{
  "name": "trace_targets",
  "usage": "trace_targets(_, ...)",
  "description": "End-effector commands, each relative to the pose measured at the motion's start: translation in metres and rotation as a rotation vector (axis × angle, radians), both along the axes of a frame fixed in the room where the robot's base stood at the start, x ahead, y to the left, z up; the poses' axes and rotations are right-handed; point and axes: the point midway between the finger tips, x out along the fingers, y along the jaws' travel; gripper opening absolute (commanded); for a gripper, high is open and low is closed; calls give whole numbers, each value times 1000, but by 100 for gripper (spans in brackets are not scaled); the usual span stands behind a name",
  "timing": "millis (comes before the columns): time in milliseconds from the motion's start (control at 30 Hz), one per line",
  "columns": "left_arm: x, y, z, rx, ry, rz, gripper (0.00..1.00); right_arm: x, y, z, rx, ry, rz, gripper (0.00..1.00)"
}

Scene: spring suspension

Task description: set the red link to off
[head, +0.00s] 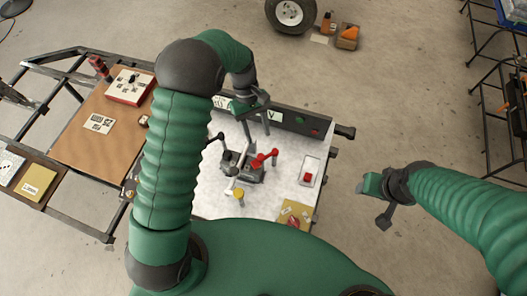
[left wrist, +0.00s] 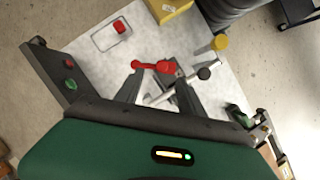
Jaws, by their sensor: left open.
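The red link (head: 263,159) is a short red lever on a dark mechanism (head: 246,174) in the middle of the white board. In the left wrist view the red link (left wrist: 153,66) lies just beyond the fingertips, sideways across the gap. My left gripper (head: 257,132) is open and empty, with its fingers pointing down at the board beside the red link; it also shows in the left wrist view (left wrist: 159,88). No contact with the link is visible. My right gripper (head: 374,189) is off the board's right side, apart from everything; its jaws are unclear.
A light lever with a yellow knob (head: 238,193) and a black-knobbed lever (head: 217,137) stand close to the red link. A red block (head: 308,177) sits in an outlined area at right. A dark panel (head: 300,122) with red and green buttons edges the board's back.

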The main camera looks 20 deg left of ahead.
Motion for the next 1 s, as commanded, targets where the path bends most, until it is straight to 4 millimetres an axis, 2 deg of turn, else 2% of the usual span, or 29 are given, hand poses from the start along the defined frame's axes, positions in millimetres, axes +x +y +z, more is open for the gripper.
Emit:
trace_targets(200, -18, -13, -52, -1, 4, 0, 46, 0, 0, 3, 0, 0, 0, 52)
trace_targets(333, -24, -20, -73, 0, 2, -2, 46, 0, 0, 4, 0, 0, 1, 52)
trace_targets(500, -27, -24, -86, 1, -1, 0, 46, 0, 0, 4, 0, 0, 0, 52)
trace_targets(733, -27, -24, -87, 0, -2, -1, 46, 0, 0, 4, 0, 0, 0, 52)
trace_targets(1000, -26, -23, -86, 0, -3, 0, 11, 0, 0, 4, 0, 0, 0, 52)
